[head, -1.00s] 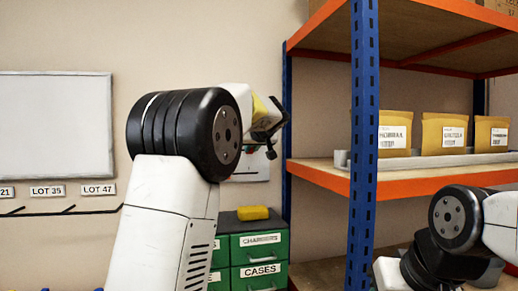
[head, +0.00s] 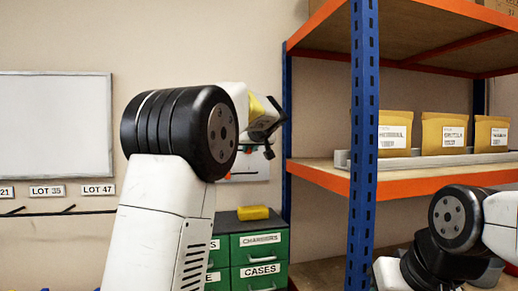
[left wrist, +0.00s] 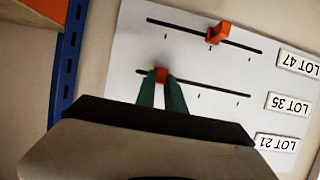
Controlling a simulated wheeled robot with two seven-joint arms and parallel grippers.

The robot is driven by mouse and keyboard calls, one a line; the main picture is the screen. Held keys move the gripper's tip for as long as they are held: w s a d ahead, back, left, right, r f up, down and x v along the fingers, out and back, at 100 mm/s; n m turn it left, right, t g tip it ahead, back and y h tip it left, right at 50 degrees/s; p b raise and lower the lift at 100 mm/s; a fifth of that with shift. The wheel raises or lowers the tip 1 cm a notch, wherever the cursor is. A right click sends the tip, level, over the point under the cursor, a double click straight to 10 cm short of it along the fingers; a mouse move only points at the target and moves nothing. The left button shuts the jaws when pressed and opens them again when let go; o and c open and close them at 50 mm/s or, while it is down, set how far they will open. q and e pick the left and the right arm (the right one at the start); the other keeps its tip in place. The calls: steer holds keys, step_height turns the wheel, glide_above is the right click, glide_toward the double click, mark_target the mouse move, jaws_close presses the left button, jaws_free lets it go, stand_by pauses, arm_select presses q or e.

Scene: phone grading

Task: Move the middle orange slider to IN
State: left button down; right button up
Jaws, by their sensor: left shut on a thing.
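A white wall panel with slider tracks (left wrist: 190,55) shows in the left wrist view, which sees it upside down. The middle orange slider (left wrist: 162,75), in the LOT 35 row, is near the left end of its track there, away from the labels. My left gripper (left wrist: 162,82) is shut on it with green fingers. Another orange slider (left wrist: 216,33) sits right of centre on the LOT 47 track. The LOT 21 track is hidden by my gripper. In the head view my left gripper (head: 268,128) is in front of the panel (head: 255,165), which is mostly covered.
A blue and orange rack (head: 363,150) stands to the right, with several yellow packets (head: 443,133) on a shelf. Green drawers (head: 259,248) with a yellow object (head: 253,213) on top are below the panel. A whiteboard (head: 55,125) hangs at left.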

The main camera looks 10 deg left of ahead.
arm_select(q)
steer(key=s+a, duration=0.3)
steer(key=a, duration=0.4)
steer(key=s+a, duration=0.3)
steer(key=a, duration=0.4)
steer(key=shift+a, duration=0.3)
steer(key=c, duration=1.4)
jaws_free()
steer(key=shift+s+a, duration=0.1)
steer(key=shift+a, duration=0.05)
steer(key=shift+c, duration=0.2)
steer(key=shift+o, duration=0.2)
steer(key=v, duration=0.7)
steer(key=shift+s+d+r, duration=0.2)
steer(key=shift+s, duration=0.1)
